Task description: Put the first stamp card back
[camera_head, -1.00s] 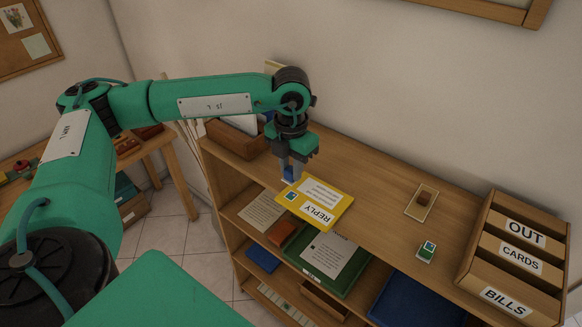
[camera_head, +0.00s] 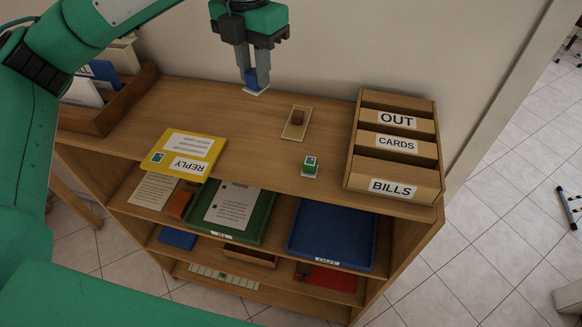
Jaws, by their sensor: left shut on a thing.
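My left gripper (camera_head: 257,84) points down near the back edge of the shelf top. It is shut on a small stamp card with a blue block (camera_head: 251,75) on a white base (camera_head: 257,92). I cannot tell whether the base touches the wood. A second stamp card with a green block (camera_head: 310,165) stands on the shelf top to the front right. A yellow REPLY card (camera_head: 180,144), with a small stamp picture at its left corner, lies at the front left edge. A pale tray (camera_head: 291,133) holding a brown block (camera_head: 297,117) lies between. My right gripper is not in view.
A wooden sorter (camera_head: 352,150) labelled OUT, CARDS and BILLS stands at the right end of the shelf top (camera_head: 240,140). A wooden letter box (camera_head: 125,103) stands at the left end. Green (camera_head: 262,217) and blue (camera_head: 335,225) trays sit below.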

